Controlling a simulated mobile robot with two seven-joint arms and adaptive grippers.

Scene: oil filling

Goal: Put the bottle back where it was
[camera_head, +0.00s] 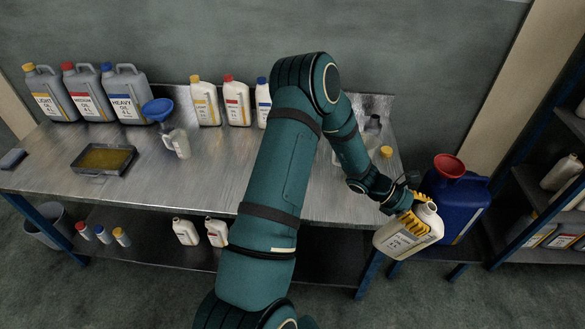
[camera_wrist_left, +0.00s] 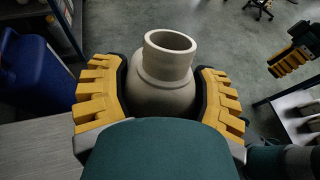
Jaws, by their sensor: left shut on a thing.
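My left gripper (camera_head: 412,216) is shut on a white oil bottle (camera_head: 408,240), held tilted past the table's right front edge, beside the blue canister. Its open neck, without a cap, shows between the yellow fingers of my left gripper in the left wrist view (camera_wrist_left: 165,95). A yellow cap (camera_head: 386,152) lies on the metal table (camera_head: 225,180) near its right end. White bottles with yellow (camera_head: 205,104), red (camera_head: 237,102) and blue caps stand at the table's back; my arm partly covers the blue-capped one. My right gripper (camera_wrist_left: 291,58) appears at the wrist view's right edge, its jaws unclear.
A blue canister (camera_head: 465,208) with a red funnel (camera_head: 449,166) stands right of the table. Grey jugs (camera_head: 128,96), a blue funnel (camera_head: 158,109) and a tray (camera_head: 77,158) occupy the table's left. A shelf (camera_head: 530,220) is at far right. The table's middle front is clear.

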